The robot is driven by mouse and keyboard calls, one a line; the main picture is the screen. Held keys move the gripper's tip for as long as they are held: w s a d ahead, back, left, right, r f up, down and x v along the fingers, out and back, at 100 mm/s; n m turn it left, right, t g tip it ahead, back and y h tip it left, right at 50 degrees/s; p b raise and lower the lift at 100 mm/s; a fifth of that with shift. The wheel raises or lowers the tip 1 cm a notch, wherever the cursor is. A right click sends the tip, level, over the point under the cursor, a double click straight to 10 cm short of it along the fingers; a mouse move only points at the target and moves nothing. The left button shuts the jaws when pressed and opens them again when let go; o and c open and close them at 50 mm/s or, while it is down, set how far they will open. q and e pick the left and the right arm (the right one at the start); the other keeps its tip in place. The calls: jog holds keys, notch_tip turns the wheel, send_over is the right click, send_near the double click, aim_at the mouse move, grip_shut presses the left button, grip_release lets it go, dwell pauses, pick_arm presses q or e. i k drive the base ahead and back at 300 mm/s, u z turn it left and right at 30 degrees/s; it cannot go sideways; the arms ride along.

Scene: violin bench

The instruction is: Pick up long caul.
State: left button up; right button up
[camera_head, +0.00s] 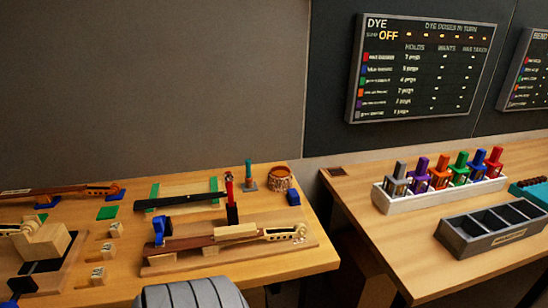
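No piece is clearly marked as the long caul, and I cannot tell for sure which one it is. A pale wooden bar (236,232) lies on a violin neck (188,242), which rests on a wooden board (160,264) at the front of the left bench. Several small pale blocks (115,230) with dark marks stand in a row to the left of that board. Neither of my grippers shows in the head view.
A blue clamp (159,229) and a red-topped tool (229,186) stand up near the neck. A round wooden container (280,178) and blue block (293,198) sit at the bench's right. The right bench holds a dye rack (437,194) and dark divided tray (497,228); a gap separates the benches.

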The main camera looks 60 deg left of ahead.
aim_at(248, 229)
jog(key=u, duration=0.05)
jog(key=i, duration=1.45)
jog(key=u, duration=2.2)
